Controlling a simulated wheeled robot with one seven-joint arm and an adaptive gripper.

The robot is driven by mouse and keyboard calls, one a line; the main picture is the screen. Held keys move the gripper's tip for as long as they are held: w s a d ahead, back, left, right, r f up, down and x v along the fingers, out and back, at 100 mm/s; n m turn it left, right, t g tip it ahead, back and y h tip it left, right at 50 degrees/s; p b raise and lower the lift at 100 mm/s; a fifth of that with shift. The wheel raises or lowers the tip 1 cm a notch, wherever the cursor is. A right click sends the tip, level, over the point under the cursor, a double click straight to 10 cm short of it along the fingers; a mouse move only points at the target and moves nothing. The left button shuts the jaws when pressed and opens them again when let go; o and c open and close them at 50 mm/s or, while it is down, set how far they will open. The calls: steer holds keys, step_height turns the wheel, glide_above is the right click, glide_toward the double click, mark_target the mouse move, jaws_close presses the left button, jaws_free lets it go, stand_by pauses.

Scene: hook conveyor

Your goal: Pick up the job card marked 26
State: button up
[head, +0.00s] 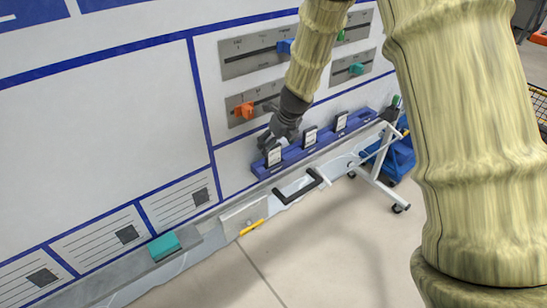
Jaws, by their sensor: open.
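Three white job cards with dark frames stand upright in a long blue rack (292,161) on the ledge of a whiteboard, in the head view. They are the left card (274,156), the middle card (310,137) and the right card (341,121). Their marks are too small to read, so I cannot tell which is 26. My gripper (268,143) is open and points down at the left card, close to its upper part. I cannot tell whether the fingers are around the card or touch it. Part of the gripper is hidden by its own wrist.
Slider panels with orange (243,110), blue (285,46) and teal (356,69) knobs are on the board above the rack. A black handle (297,188) and a yellow marker (252,228) are below. A teal eraser (163,246) lies on the ledge. A white stand (378,165) is at right.

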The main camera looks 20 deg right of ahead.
mark_target(275, 148)
steer(key=shift+p+x, duration=1)
steer(key=shift+x, duration=1.75)
steer(key=shift+s+d+f, duration=0.1)
steer(key=shift+s, duration=0.1)
steer(key=c, duration=1.1)
